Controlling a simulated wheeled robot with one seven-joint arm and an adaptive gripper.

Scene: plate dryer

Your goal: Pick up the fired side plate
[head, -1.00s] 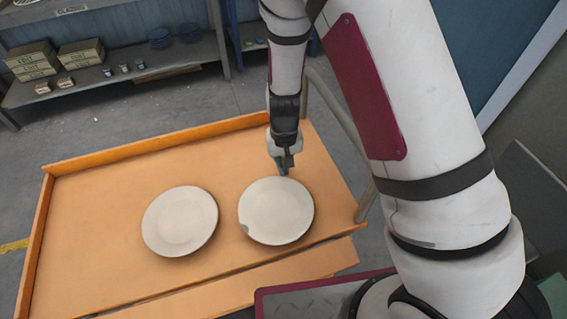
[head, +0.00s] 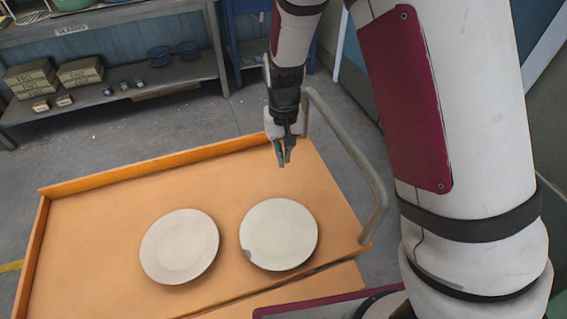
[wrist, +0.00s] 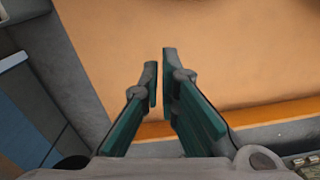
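Two round plates lie flat on the orange cart top in the head view. The left plate (head: 180,247) is cream-beige. The right plate (head: 279,235) is paler, with a small grey patch at its lower-left rim. I cannot tell for sure which is the fired side plate. My gripper (head: 284,163) is above the cart top, beyond the right plate's far rim, pointing down. In the wrist view my gripper (wrist: 159,75) has a narrow gap between its teal-padded fingers and nothing in it. No plate shows in the wrist view.
The orange cart (head: 110,206) has a raised rim and a grey handle rail (head: 352,150) at its right. Behind it, a grey shelf (head: 180,78) holds boxes (head: 80,73), small jars and blue dishes. Bare cart surface lies left of the plates.

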